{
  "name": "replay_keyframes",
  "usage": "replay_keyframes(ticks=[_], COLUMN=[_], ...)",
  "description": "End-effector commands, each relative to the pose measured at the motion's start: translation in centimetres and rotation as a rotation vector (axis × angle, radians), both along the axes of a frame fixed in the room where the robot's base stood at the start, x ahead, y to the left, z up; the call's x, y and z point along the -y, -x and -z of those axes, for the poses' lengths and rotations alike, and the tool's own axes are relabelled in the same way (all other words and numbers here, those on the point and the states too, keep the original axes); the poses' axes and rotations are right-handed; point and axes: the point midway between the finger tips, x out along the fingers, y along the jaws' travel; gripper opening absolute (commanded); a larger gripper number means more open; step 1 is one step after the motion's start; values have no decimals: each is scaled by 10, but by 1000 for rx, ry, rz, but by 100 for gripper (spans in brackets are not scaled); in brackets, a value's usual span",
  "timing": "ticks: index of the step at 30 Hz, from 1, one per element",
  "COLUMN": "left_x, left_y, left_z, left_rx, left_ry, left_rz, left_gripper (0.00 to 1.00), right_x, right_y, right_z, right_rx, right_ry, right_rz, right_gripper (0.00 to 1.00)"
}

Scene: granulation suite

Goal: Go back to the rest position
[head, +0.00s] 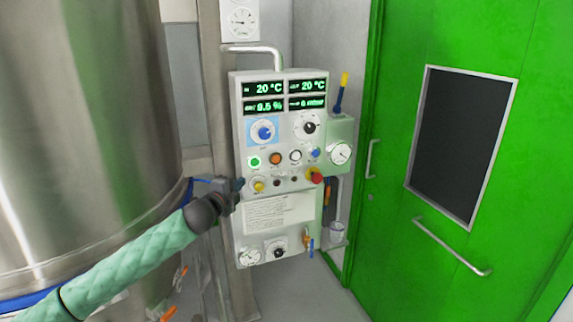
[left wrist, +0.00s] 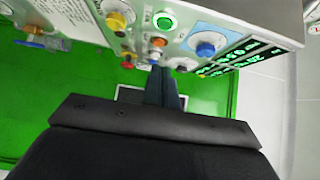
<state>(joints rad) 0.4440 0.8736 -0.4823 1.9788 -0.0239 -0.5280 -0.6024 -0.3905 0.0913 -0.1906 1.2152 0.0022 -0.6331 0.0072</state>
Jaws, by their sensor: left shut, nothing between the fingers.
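My left gripper (head: 238,187) is at the left edge of the control panel (head: 237,130), near the height of its lower button row. Its arm, in a green sleeve, comes in from the lower left. In the left wrist view my left gripper (left wrist: 163,75) is shut and empty, its dark fingers pointing toward the panel (left wrist: 255,15). I cannot tell whether the fingertips touch the panel. A yellow knob (head: 258,186) sits just right of the fingers. A green lit button (head: 255,162) is above it. My right gripper is not in view.
A large steel vessel (head: 85,130) fills the left side. A green door (head: 400,100) with a dark window (head: 455,145) and a bar handle (head: 450,246) stands at the right. Grey floor (head: 310,295) shows below.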

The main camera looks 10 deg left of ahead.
Motion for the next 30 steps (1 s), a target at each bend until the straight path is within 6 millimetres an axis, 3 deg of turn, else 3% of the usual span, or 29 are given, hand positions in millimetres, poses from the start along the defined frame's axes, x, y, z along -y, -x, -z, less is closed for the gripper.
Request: replay_keyframes(ticks=[5,11,21,30], left_x=[10,43,86,109], left_y=[9,46,139,239], left_z=[20,84,188,261], left_rx=[-37,-177,-454,-698], left_ry=[42,194,479,713], left_rz=[-8,-58,-208,-399], left_gripper=[0,0,0,0], right_x=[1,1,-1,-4], right_y=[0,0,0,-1], right_z=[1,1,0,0], right_rx=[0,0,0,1], right_ry=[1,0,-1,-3], right_rz=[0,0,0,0], right_gripper=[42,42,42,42])
